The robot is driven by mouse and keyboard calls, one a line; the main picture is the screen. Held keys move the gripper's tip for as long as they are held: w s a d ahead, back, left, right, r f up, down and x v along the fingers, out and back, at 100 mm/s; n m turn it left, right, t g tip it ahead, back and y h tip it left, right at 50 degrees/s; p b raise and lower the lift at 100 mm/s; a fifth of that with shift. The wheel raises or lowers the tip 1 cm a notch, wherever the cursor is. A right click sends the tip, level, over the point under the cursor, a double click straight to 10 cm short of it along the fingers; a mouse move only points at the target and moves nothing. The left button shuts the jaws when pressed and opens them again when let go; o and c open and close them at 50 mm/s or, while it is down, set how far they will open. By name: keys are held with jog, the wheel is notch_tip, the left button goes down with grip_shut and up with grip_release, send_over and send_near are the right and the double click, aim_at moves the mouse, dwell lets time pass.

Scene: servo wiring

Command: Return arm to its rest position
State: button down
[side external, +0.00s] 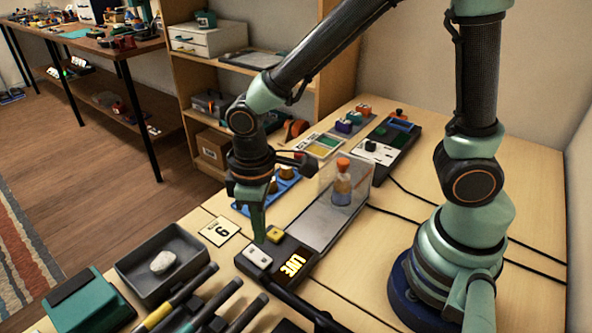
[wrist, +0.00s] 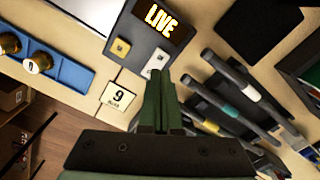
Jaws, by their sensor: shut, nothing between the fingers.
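My gripper (side external: 260,226) is shut and empty, pointing down just above the black control box with the lit LIVE display (side external: 293,263). Its fingertips are close to the white button block (side external: 258,256) and the yellow button block (side external: 275,234); I cannot tell whether they touch. In the wrist view the shut fingers (wrist: 160,82) lie just below the white block (wrist: 155,65), with the yellow block (wrist: 120,47) to its upper left. The LIVE display (wrist: 160,18) glows above them.
A grey platform carries a clear panel and an orange-capped bottle (side external: 342,185). A blue holder (side external: 270,190) stands behind my gripper. A card reading 9 (side external: 219,231), a dark tray (side external: 162,262) with a white stone, and several dark-handled tools (side external: 205,300) lie left and in front.

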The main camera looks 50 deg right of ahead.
jog(key=shift+r, duration=0.65)
jog(key=d+r+m+t, duration=0.5)
jog(key=d+r+m, duration=0.1)
jog(key=d+r, duration=0.7)
jog(key=shift+s+d+r+t, duration=0.3)
jog(key=shift+s+d+r, duration=0.05)
jog(key=shift+d, duration=0.45)
